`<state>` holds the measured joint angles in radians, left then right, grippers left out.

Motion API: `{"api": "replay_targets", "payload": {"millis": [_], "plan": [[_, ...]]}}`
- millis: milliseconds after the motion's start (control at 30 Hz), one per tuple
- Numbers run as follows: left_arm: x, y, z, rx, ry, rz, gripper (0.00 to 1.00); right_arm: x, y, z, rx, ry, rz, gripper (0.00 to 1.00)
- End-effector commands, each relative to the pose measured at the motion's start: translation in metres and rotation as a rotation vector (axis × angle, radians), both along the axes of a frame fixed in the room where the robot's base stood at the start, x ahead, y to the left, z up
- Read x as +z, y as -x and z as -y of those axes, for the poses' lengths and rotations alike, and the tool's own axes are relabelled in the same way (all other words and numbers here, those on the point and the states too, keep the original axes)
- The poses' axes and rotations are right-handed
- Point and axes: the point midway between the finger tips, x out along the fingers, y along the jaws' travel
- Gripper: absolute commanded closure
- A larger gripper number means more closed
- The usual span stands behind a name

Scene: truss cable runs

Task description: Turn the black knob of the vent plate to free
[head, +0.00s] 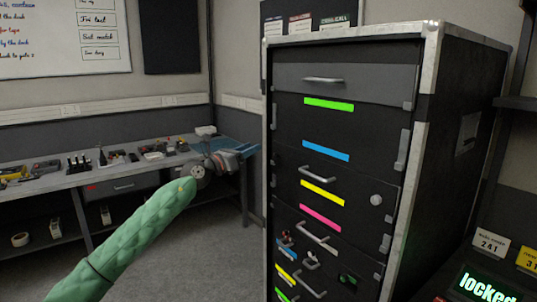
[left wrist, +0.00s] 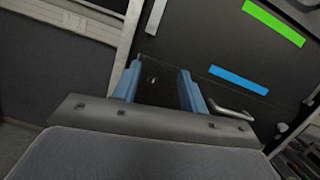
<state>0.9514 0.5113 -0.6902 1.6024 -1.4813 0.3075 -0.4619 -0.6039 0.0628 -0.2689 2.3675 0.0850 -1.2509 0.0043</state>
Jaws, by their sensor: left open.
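I cannot make out the vent plate or its black knob for certain in either view. The tall black cabinet (head: 290,120) has drawers, handles and coloured strips. A small pale round knob (head: 376,199) sits on its front at the right. My left gripper (head: 246,150) is left of the cabinet, at the end of my green-sleeved arm. In the left wrist view its two blue fingers (left wrist: 157,88) stand apart with nothing held, in front of a dark panel. My right gripper is not in view.
A workbench (head: 70,180) with several tools runs along the back left wall. Small coloured fittings (head: 310,260) sit on the cabinet's lower front. A display (head: 487,290) at the lower right reads "locked". Open floor (head: 220,240) lies left of the cabinet.

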Motion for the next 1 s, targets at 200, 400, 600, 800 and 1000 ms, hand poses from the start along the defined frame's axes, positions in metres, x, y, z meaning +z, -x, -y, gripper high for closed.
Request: {"api": "replay_targets", "payload": {"millis": [200, 400, 600, 800, 1000], "plan": [[-0.036, -0.001, 0.005, 0.016, -0.334, 0.126, 0.57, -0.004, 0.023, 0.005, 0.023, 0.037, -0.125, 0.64], [-0.046, 0.002, 0.008, -0.001, -0.429, 0.175, 0.57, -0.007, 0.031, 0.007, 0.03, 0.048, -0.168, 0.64], [-0.044, -0.007, 0.021, -0.001, -0.431, 0.184, 0.57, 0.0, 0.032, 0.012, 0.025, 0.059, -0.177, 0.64], [-0.044, -0.024, 0.044, -0.002, -0.431, 0.182, 0.57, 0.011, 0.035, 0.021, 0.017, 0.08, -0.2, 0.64], [-0.044, -0.037, 0.063, -0.001, -0.43, 0.182, 0.57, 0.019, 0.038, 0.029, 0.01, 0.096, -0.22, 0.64]]}}
